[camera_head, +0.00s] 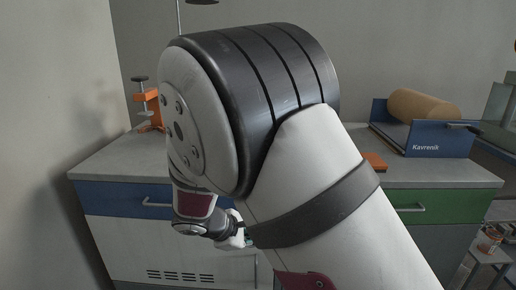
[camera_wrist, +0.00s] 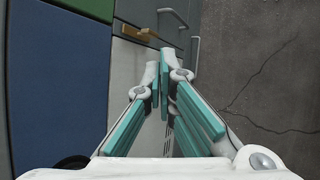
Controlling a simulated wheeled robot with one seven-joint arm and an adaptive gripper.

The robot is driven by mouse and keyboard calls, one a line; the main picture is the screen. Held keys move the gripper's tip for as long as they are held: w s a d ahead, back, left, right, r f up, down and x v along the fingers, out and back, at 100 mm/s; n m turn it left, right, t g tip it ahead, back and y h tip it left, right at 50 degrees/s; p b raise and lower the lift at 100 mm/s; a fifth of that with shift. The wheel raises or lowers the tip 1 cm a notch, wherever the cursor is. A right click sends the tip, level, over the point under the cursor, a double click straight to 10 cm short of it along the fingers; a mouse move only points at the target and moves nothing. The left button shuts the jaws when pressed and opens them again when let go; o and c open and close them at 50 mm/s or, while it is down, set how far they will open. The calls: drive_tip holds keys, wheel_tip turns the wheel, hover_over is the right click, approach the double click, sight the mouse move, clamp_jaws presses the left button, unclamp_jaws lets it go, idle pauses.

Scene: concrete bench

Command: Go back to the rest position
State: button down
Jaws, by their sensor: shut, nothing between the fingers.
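My gripper (camera_wrist: 164,75) shows in the wrist view with its teal-padded fingers brought together at the tips. It is shut and nothing shows between the fingers. Beyond it are drawer fronts in blue and green, a white panel and handles, with the concrete floor to the right. In the head view my arm fills the middle of the picture and hangs in front of the bench (camera_head: 112,163). Only a small part of my gripper shows there, low beside my forearm, and its fingers are mostly hidden.
An orange clamp (camera_head: 150,108) stands at the bench's left end. A blue box marked Kavrenik (camera_head: 440,139) with a brown roll (camera_head: 424,106) stands on the right part, near an orange flat block (camera_head: 374,161). A stool-like stand (camera_head: 490,258) is at lower right. My arm hides the bench's middle.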

drive_tip(key=s+d+r+m+g+y, duration=0.1)
drive_tip(key=s+d+r+m+g, duration=0.3)
drive_tip(key=s+d+r+m, duration=1)
drive_tip(key=s+d+r+m+g+y, duration=0.1)
drive_tip(key=s+d+r+y, duration=0.15)
drive_tip(key=s, duration=0.95)
drive_tip(key=s+d+r+m+y, duration=0.2)
drive_tip(key=s+d, duration=0.2)
drive_tip(key=s, duration=0.8)
wheel_tip(320, 180, up, 26)
drive_tip(key=t+p, duration=0.3)
drive_tip(key=p, duration=2.1)
drive_tip(key=shift+s+d+t, duration=0.2)
drive_tip(key=shift+s+t, duration=0.05)
drive_tip(key=shift+t, duration=0.05)
drive_tip(key=shift+r, duration=0.1)
